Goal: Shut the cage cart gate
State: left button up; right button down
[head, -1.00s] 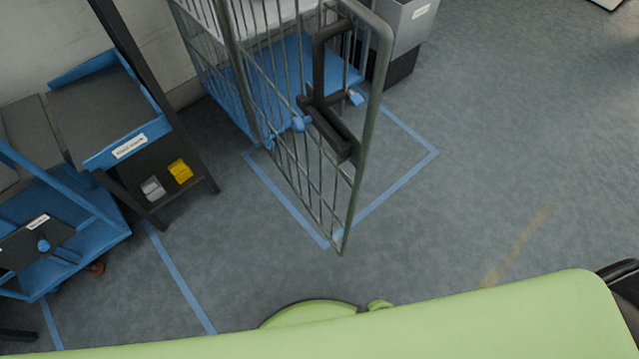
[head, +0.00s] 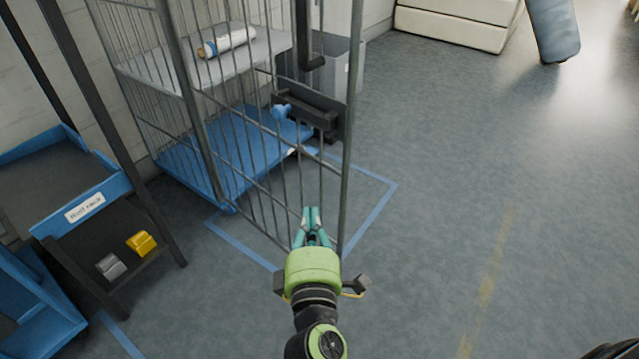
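The cage cart (head: 205,165) stands upper left, with wire sides and a blue base. Its wire gate (head: 345,180) stands open, swung out towards me from the cart's near post. My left gripper is out of view.
A white roll (head: 232,41) lies on the cart's grey shelf. A grey bin (head: 345,70) stands behind the gate. A dark rack with a blue tray (head: 85,205) and small yellow and grey items stands at left.

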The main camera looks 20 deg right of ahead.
send_near(323, 160)
jog(key=w+a, duration=0.2)
jog(key=w, duration=0.2)
jog(key=shift+w+d, duration=0.35)
jog(key=shift+d, duration=0.45)
jog(key=shift+w+d, duration=0.35)
jog(key=shift+d, duration=0.45)
